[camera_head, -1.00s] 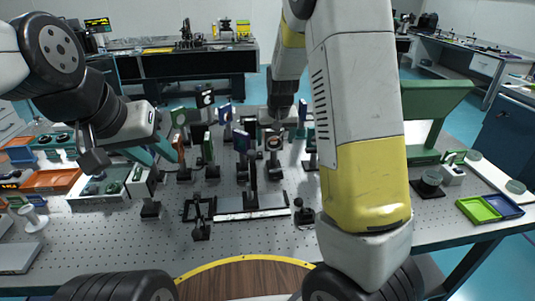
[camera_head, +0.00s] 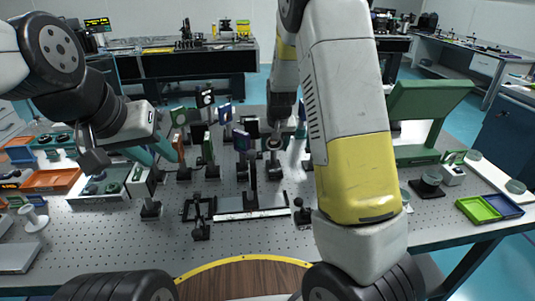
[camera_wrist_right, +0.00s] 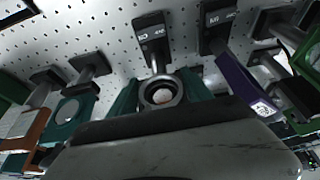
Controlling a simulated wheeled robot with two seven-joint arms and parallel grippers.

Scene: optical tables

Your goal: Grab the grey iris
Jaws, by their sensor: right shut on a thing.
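The grey iris (camera_wrist_right: 160,92) is a dark grey ring with a pale centre, on a post in a labelled base. In the right wrist view it sits between the two teal fingers of my right gripper (camera_wrist_right: 158,97), which is shut on it. In the head view the iris (camera_head: 274,143) stands among the optics at mid-table. My right forearm and wrist hide much of the right gripper there. My left gripper (camera_head: 155,155) is at the left of the optics, its teal fingers apart with nothing seen between them.
Mounted optics crowd around the iris, including a purple plate (camera_wrist_right: 245,82) to its right and a teal mount (camera_wrist_right: 72,112) to its left. A rail (camera_head: 250,213) lies in front. Orange trays (camera_head: 52,180) are left; green and blue trays (camera_head: 479,209) are right.

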